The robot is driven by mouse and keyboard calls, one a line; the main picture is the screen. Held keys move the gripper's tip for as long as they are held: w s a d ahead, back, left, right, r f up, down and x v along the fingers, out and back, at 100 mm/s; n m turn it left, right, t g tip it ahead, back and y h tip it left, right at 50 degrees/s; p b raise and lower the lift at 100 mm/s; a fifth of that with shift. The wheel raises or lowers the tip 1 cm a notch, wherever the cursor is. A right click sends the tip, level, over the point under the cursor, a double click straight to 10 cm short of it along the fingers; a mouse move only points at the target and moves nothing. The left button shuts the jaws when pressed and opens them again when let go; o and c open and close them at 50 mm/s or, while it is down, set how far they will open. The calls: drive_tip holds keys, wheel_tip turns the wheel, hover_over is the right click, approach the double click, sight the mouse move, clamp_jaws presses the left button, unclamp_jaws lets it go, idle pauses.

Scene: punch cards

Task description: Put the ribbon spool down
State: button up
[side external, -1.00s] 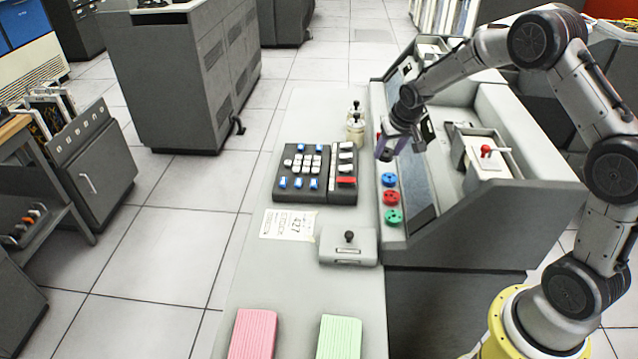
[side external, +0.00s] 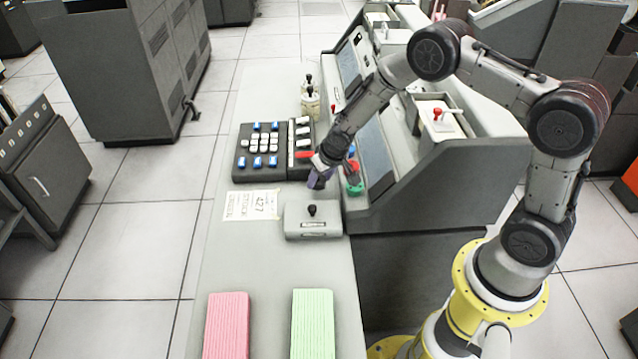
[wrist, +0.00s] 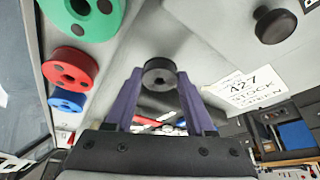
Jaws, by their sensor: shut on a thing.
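My gripper (side external: 319,181) is shut on a small black ribbon spool, with its purple fingers on either side of it in the wrist view. The black spool (wrist: 160,73) shows its dark end with a centre hole there; in the side view it is mostly hidden by the fingers. The gripper is over the grey desk, between the keypad and a grey box with a black knob. A green spool (side external: 355,188), a red spool (wrist: 69,68) and a blue spool (wrist: 67,99) sit in a row on the console front, beside the gripper. I cannot tell the black spool's height above the desk.
The grey box (side external: 312,222) stands just in front of the gripper. A card marked 427 STOCK GREEN (side external: 252,205) lies left of it. The keypad (side external: 262,150) is behind. Pink cards (side external: 228,325) and green cards (side external: 313,325) lie nearer, with bare desk between.

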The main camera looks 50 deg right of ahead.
drive_tip(key=shift+f, duration=1.15)
drive_tip(key=shift+f, duration=0.15)
drive_tip(key=o, duration=1.3)
drive_tip(key=s+d+f+v, duration=0.1)
drive_tip(key=s+v, duration=0.1)
drive_tip(key=v, duration=2.8)
drive_tip(key=s+a+r+n, duration=0.1)
drive_tip(key=s+r, duration=0.1)
drive_tip(key=s, duration=0.4)
drive_tip(key=s+a+r+n+t, duration=0.1)
drive_tip(key=s+r, duration=0.1)
drive_tip(key=s, duration=0.4)
drive_tip(key=s+a+r+n+y, duration=0.1)
drive_tip(key=s+r, duration=0.2)
drive_tip(key=s, duration=0.4)
